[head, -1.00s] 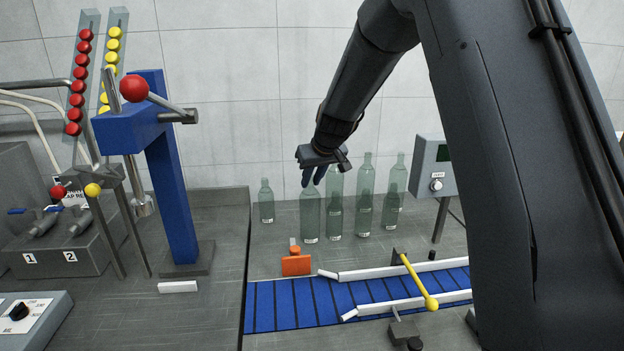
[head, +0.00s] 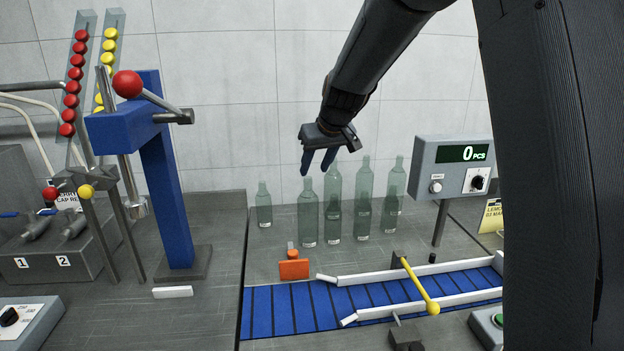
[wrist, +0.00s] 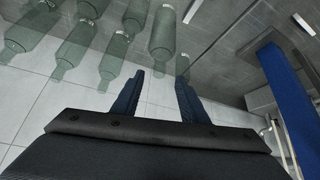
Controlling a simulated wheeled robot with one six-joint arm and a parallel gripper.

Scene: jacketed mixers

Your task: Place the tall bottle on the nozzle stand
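Several clear greenish glass bottles of differing heights stand upright on the grey counter by the wall. A short one (head: 264,208) is at the left and a medium one (head: 308,220) is in front. Taller ones (head: 333,205) (head: 364,203) stand to its right. My gripper (head: 317,168) hangs just above the medium bottle, its fingers apart and empty. In the wrist view my gripper (wrist: 158,84) has an open gap, with a bottle (wrist: 162,42) beyond it. At the left, a grey unit (head: 70,262) marked 1 and 2 has blue-handled valves; I cannot tell if it is the nozzle stand.
A blue lever press (head: 168,180) stands between the grey unit and the bottles. A blue conveyor (head: 290,312) with white rails runs in front of the bottles, near an orange piece (head: 294,269). A counter box (head: 452,178) reading 0 stands at the right.

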